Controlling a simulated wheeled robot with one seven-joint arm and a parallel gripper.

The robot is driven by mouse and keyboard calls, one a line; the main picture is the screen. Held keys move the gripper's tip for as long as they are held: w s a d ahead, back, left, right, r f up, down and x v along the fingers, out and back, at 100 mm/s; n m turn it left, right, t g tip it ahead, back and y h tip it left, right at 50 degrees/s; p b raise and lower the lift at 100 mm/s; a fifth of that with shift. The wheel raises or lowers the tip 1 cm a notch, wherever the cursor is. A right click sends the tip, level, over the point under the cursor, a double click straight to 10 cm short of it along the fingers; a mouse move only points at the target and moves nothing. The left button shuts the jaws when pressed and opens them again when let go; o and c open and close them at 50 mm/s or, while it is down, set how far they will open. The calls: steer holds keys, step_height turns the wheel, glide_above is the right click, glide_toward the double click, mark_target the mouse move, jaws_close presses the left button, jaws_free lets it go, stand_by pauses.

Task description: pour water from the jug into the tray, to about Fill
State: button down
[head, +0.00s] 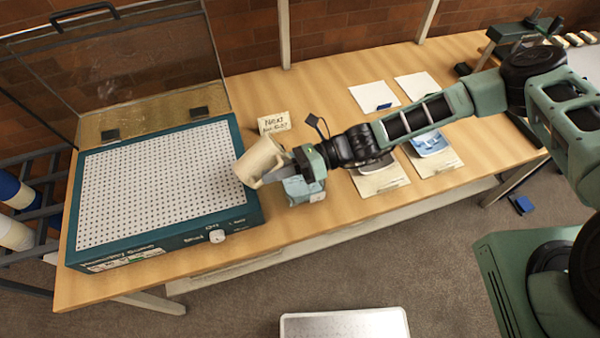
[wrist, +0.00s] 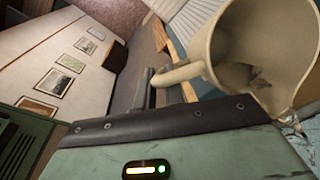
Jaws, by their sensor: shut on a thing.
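My gripper (head: 284,173) is shut on the handle of a cream jug (head: 259,156), above the right edge of a teal perforated-top unit. The jug is tilted. In the wrist view the jug (wrist: 224,45) shows its open mouth, with a greyish, shiny patch inside that may be water. Something clear and glinting shows beyond its lower rim; I cannot tell whether it is water. A small pale blue object (head: 304,190) sits on the table just below my gripper, partly hidden. I cannot make out for certain which thing is the tray, nor a Fill mark.
The teal unit (head: 160,190) has a front knob (head: 217,236) and a raised clear lid (head: 130,70). A handwritten card (head: 274,122) stands behind the jug. Papers and pictures (head: 374,96) lie on the wooden table (head: 300,95) around my arm. Bare tabletop lies behind the card.

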steer(key=shift+w+d+f+y+b, duration=0.15)
steer(key=shift+f+y+b, duration=0.25)
steer(key=shift+b, duration=0.6)
steer(key=shift+w+d+f+y+b, duration=0.1)
steer(key=shift+f+y+b, duration=0.3)
steer(key=shift+b, duration=0.6)
steer(key=shift+w+d+f+m+g+y+b, duration=0.2)
steer(key=shift+w+d+y+b, duration=0.2)
steer(key=shift+b, duration=0.4)
steer(key=shift+w+d+f+m+g+y+b, duration=0.1)
steer(key=shift+w+d+f+g+y+b, duration=0.15)
steer(key=shift+d+b, duration=0.4)
steer(key=a+r+h+p, duration=0.1)
steer(key=p, duration=0.1)
steer(key=s+a+r+h+p, duration=0.1)
steer(key=p, duration=0.2)
steer(key=a+r+t+h+p, duration=0.1)
steer(key=p, duration=0.2)
steer(key=shift+s+a+r+n, duration=0.1)
steer(key=shift+s+r+n, duration=0.2)
steer(key=shift+r+n, duration=0.1)
steer(key=shift+f, duration=0.45)
steer(key=shift+s+a+f+t+h+p, duration=0.3)
steer(key=shift+h+p, duration=0.45)
steer(key=shift+p, duration=0.45)
steer(key=shift+f+t+h+p, duration=0.25)
steer(key=shift+f+h+p, duration=0.15)
steer(key=shift+p, duration=0.25)
